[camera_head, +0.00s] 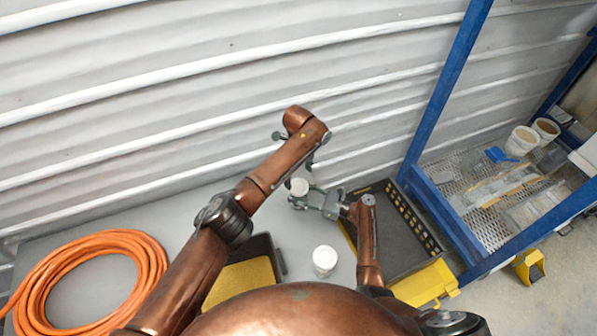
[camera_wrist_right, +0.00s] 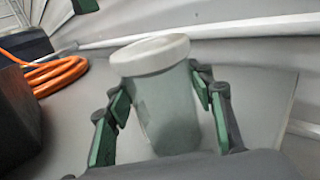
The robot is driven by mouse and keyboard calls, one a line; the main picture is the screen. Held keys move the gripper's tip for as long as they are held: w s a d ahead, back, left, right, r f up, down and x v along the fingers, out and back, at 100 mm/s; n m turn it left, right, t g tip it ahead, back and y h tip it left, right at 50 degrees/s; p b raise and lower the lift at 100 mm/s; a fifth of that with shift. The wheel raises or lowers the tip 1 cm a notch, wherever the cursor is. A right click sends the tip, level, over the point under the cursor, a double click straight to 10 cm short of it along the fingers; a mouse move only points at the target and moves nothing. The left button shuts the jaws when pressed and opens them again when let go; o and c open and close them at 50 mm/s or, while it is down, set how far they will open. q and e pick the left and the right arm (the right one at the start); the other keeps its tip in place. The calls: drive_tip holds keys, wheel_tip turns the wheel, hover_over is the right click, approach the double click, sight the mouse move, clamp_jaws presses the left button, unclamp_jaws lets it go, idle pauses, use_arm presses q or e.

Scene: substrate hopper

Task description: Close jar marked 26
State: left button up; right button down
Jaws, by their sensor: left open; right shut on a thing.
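A jar with a white lid (camera_head: 299,187) and a pale translucent body is between the fingers of my right gripper (camera_head: 305,197). In the right wrist view, the green-padded fingers are shut on its body (camera_wrist_right: 165,105). The white lid (camera_wrist_right: 150,55) sits on the jar's mouth; I cannot tell how tight it is. No number is legible. My left gripper (camera_head: 312,157) is open, just above and behind this jar, partly hidden by its own arm. A second white-lidded jar (camera_head: 325,260) stands on the grey table nearer to me; its marking is unreadable.
A coiled orange hose (camera_head: 90,280) lies at the left of the table (camera_head: 190,205). A black and yellow bin (camera_head: 243,272) is near the middle. A dark tray (camera_head: 400,225) lies at right, beside a blue-framed rack (camera_head: 436,100). A ribbed wall stands behind.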

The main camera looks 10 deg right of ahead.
use_arm(q)
drive_tip(key=n, duration=0.4)
drive_tip(key=shift+r, duration=0.1)
drive_tip(key=n, duration=0.4)
drive_tip(key=shift+r, duration=0.1)
drive_tip(key=n, duration=0.5)
drive_tip(key=shift+r+n, duration=0.1)
drive_tip(key=shift+n, duration=0.3)
drive_tip(key=n, duration=0.5)
drive_tip(key=shift+r+n, duration=0.15)
drive_tip(key=shift+n, duration=0.15)
drive_tip(key=n, duration=0.7)
drive_tip(key=shift+r+n, duration=0.15)
drive_tip(key=shift+n, duration=0.15)
drive_tip(key=n, duration=0.5)
drive_tip(key=shift+r+n, duration=0.15)
drive_tip(key=shift+n, duration=0.25)
drive_tip(key=n, duration=0.3)
drive_tip(key=shift+n, duration=0.4)
drive_tip(key=n, duration=0.3)
drive_tip(key=shift+r+n, duration=0.15)
drive_tip(key=shift+n, duration=0.25)
drive_tip(key=n, duration=0.4)
drive_tip(key=shift+r, duration=0.1)
